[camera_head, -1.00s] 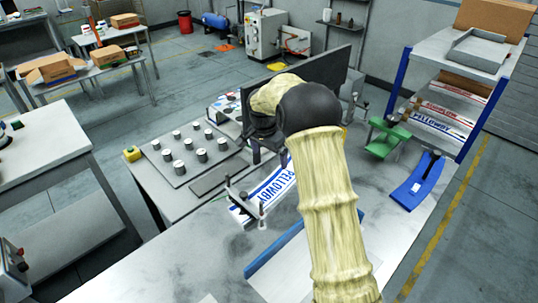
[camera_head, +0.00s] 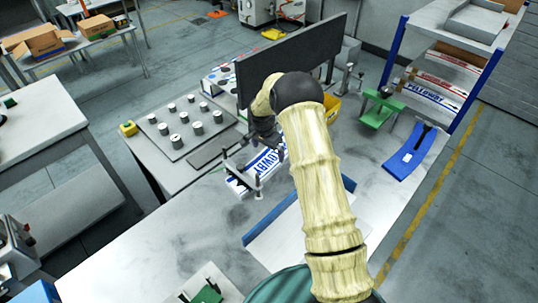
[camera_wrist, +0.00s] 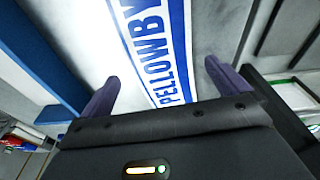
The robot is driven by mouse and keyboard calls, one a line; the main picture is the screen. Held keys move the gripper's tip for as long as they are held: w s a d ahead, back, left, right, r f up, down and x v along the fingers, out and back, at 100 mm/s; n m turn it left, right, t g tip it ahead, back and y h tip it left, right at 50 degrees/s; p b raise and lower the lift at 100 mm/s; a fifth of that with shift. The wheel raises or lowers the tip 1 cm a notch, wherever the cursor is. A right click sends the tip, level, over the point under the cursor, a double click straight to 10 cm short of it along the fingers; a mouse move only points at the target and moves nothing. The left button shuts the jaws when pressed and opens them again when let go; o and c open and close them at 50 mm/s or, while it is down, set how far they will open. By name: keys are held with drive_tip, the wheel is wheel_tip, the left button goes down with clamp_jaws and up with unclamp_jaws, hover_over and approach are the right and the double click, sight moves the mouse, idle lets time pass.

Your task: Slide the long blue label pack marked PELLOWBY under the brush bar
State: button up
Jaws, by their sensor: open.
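The long label pack (camera_head: 262,166), white with blue bands and blue PELLOWBY lettering, lies on the bench, its far part hidden by my arm. It also shows in the wrist view (camera_wrist: 150,35), running up between my two fingers. My gripper (camera_wrist: 163,76) is open, one finger on each side of the pack, with bare surface showing beside each; I cannot tell its height above it. In the head view my gripper (camera_head: 267,138) is partly hidden by my arm. A small metal frame with dark posts (camera_head: 243,181) stands at the pack's near end. I cannot pick out the brush bar for certain.
A tall dark panel (camera_head: 290,62) stands behind my gripper. A plate with several metal cylinders (camera_head: 185,122) is to the left. A blue-edged guide (camera_head: 270,218) lies in front. A green fixture (camera_head: 380,108) and blue tray (camera_head: 412,155) are right. More packs sit on the shelf (camera_head: 432,97).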

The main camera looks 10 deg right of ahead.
sight(269, 158)
drive_tip(key=shift+w+d+f+p, duration=0.15)
drive_tip(key=shift+f+p, duration=0.2)
drive_tip(key=shift+f, duration=0.95)
drive_tip(key=shift+w+d+f+p, duration=0.15)
drive_tip(key=shift+f+p, duration=0.15)
drive_tip(key=shift+f, duration=0.95)
drive_tip(key=c, duration=1.2)
drive_tip(key=shift+w+d+b, duration=0.4)
drive_tip(key=shift+w+d, duration=0.3)
drive_tip(key=shift+d, duration=0.4)
drive_tip(key=shift+w+d+b, duration=0.4)
drive_tip(key=shift+w+d, duration=0.3)
drive_tip(key=shift+d, duration=0.35)
drive_tip(key=shift+w+d+b, duration=0.4)
drive_tip(key=shift+w+d, duration=0.3)
drive_tip(key=shift+d, duration=0.4)
drive_tip(key=o, duration=1.2)
wheel_tip(269, 158, up, 17)
drive_tip(key=s+a+b, duration=0.1)
drive_tip(key=a+b, duration=0.1)
drive_tip(key=b, duration=0.2)
drive_tip(key=shift+s+r+b, duration=0.15)
drive_tip(key=shift+s+b, duration=0.15)
drive_tip(key=shift+s, duration=0.05)
